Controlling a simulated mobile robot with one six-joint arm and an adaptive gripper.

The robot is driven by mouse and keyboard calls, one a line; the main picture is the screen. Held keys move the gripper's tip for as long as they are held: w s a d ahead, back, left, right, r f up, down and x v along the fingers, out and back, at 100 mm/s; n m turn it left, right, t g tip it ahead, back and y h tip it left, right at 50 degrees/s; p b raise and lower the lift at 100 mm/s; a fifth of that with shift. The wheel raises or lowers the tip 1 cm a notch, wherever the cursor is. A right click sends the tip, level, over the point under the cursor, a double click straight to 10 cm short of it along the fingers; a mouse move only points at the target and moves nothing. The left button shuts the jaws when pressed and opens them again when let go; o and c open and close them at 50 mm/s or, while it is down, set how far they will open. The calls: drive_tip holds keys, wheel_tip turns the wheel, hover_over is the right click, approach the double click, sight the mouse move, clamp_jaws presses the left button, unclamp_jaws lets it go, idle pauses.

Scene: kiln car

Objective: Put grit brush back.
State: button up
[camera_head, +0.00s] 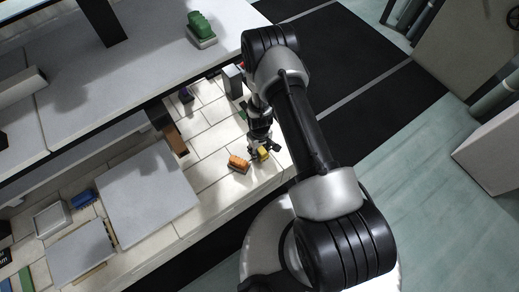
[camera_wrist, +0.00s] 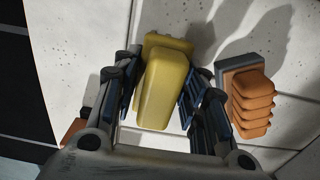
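A yellow block-like piece with a stepped top (camera_wrist: 165,85) stands on the pale tiled deck; it may be the grit brush, but I cannot tell for sure. It also shows in the head view (camera_head: 264,154). My gripper (camera_wrist: 160,100) is low over it, with one finger on each side. A narrow gap shows on the left side; the right finger is very close to it. The gripper also shows in the head view (camera_head: 259,148). An orange ridged piece on a grey base (camera_wrist: 251,104) sits just to the right, apart from the gripper; it shows in the head view too (camera_head: 238,164).
A green ridged piece on a pale base (camera_head: 201,29) stands on the upper grey slab (camera_head: 140,60). A lower slab (camera_head: 148,190), a white tray (camera_head: 52,219) and a blue piece (camera_head: 83,198) lie to the left. Clear tiles (camera_head: 208,172) lie left of the orange piece.

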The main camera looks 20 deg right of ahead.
drive_tip(key=o, duration=0.4)
drive_tip(key=shift+r, duration=0.1)
idle(0.5)
drive_tip(key=shift+r+p, duration=2.6)
drive_tip(key=shift+r, duration=1.3)
wheel_tip(320, 180, up, 12)
